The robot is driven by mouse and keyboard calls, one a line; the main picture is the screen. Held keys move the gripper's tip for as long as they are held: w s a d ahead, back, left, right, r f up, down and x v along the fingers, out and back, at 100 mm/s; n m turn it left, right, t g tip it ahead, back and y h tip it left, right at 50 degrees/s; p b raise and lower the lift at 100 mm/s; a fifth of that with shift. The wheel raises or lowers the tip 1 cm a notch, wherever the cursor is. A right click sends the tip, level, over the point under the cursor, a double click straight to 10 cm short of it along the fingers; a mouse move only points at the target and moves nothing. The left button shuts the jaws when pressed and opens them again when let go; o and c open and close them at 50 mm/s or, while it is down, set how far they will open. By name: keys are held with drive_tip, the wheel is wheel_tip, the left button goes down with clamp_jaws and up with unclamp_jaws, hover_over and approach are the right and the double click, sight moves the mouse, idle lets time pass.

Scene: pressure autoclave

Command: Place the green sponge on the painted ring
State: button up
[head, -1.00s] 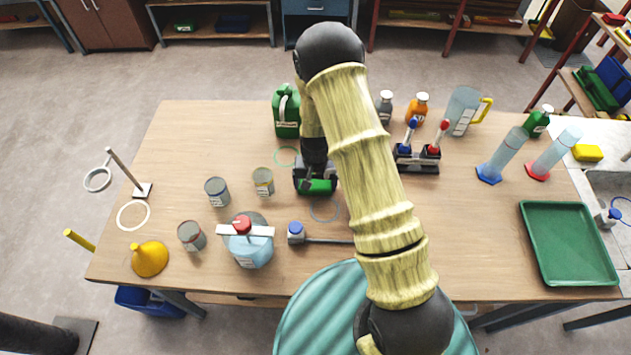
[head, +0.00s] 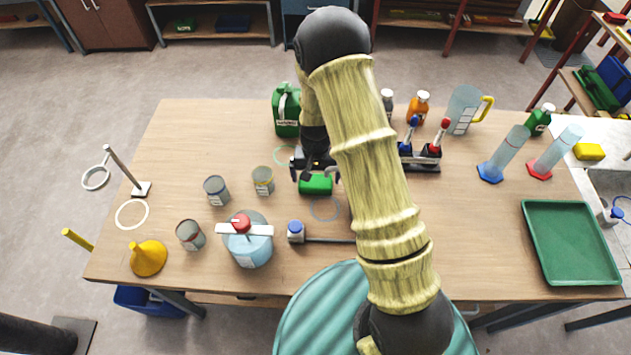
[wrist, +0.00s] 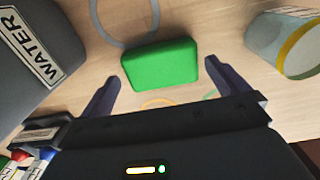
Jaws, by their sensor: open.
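The green sponge (head: 316,184) lies on the table in front of my gripper. In the wrist view the sponge (wrist: 160,65) is just beyond and between the fingertips, with gaps on both sides. My gripper (head: 315,170) is open and empty; its spread fingers also show in the wrist view (wrist: 162,76). Several painted rings show: a grey-blue ring (head: 326,208) close to the sponge's near side, a green ring (head: 284,155) behind it, and a white ring (head: 132,214) at the far left. An orange arc (wrist: 158,104) shows near the gripper body, mostly hidden.
A can with a yellow band (head: 263,181) stands left of the sponge. A grey container marked WATER (wrist: 35,55) is on its other side. A blue-capped bottle (head: 295,232), a bottle rack (head: 421,163) and a green jerrycan (head: 287,110) stand nearby. A green tray (head: 570,242) lies at right.

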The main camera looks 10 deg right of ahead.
sight(316, 182)
wheel_tip(316, 182, up, 9)
drive_tip(key=b, duration=0.1)
drive_tip(key=shift+f+b, duration=0.15)
drive_tip(key=shift+b, duration=0.15)
